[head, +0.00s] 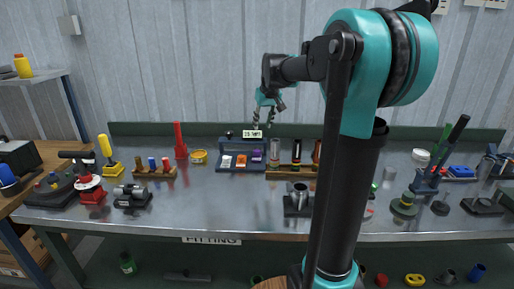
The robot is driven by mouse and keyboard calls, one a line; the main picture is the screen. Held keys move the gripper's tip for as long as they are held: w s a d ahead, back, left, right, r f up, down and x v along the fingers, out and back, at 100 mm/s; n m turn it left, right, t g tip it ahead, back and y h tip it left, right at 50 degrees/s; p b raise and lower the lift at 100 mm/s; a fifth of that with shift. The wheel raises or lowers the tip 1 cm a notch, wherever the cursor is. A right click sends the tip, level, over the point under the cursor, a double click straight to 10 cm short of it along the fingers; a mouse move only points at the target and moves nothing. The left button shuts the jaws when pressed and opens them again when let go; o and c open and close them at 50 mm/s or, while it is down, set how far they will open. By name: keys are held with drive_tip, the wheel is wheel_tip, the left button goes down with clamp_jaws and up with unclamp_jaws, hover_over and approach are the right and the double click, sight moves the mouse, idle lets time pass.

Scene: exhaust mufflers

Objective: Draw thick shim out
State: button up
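A dark blue rack (223,167) stands at the back of the steel bench, with a small white label (251,134) on its top bar. It holds a white piece (227,160), an orange piece (241,161) and a purple piece (257,156) side by side. I cannot tell which of them, if any, is the thick shim; their markings are too small to read. My gripper (263,122) hangs above the right part of the rack, fingers pointing down and apart. Nothing shows between them, and they look clear of the pieces.
Right of the rack, a wooden stand (290,174) holds several upright cylinders. A dark metal fixture (297,199) sits in front. The bench (210,209) is clear before the rack. My arm hides some bench right of centre.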

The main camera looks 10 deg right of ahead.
sight(257, 150)
drive_tip(key=x, duration=1.5)
drive_tip(key=shift+a+f, duration=0.1)
drive_tip(key=shift+f, duration=0.15)
clamp_jaws()
